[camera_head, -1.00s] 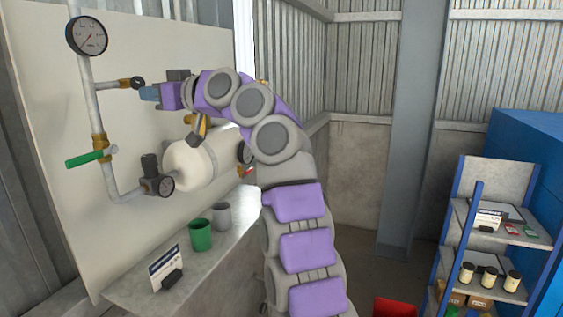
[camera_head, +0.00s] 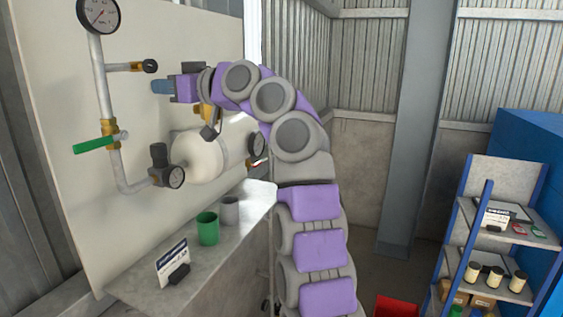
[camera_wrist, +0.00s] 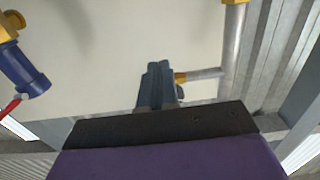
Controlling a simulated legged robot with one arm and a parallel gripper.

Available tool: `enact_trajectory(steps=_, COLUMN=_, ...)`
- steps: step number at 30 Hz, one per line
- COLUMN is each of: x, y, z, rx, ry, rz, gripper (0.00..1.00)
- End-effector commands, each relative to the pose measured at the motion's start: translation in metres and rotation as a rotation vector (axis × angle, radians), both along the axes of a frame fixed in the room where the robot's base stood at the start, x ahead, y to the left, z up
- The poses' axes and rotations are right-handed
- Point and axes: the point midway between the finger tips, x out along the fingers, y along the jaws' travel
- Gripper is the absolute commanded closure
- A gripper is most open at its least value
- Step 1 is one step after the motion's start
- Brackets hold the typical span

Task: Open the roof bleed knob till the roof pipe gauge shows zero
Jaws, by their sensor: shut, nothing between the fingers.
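The roof pipe gauge (camera_head: 98,14) is a white dial at the top of the upright pipe in the head view; its needle points to the lower left, but the figures are too small to read. The likely roof bleed knob (camera_head: 150,66) is small and dark, on a brass end of a short side pipe below the gauge. My gripper (camera_head: 158,87) is shut and empty, just below and right of the knob, seemingly apart from it. In the wrist view, the shut fingers (camera_wrist: 160,82) partly cover a dark knob (camera_wrist: 180,92) beside a brass fitting.
A green lever (camera_head: 95,145) sits lower on the pipe. A green cup (camera_head: 207,228), a grey cup (camera_head: 229,210) and a sign (camera_head: 172,264) are on the ledge.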

Motion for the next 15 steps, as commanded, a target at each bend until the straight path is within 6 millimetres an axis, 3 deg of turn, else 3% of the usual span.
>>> enact_trajectory(steps=9, x=-0.014, y=-0.050, z=0.002, rx=0.010, ry=-0.004, rz=-0.002, gripper=1.00)
enact_trajectory(steps=15, x=-0.017, y=-0.043, z=0.002, rx=0.004, ry=-0.003, rz=0.001, gripper=1.00)
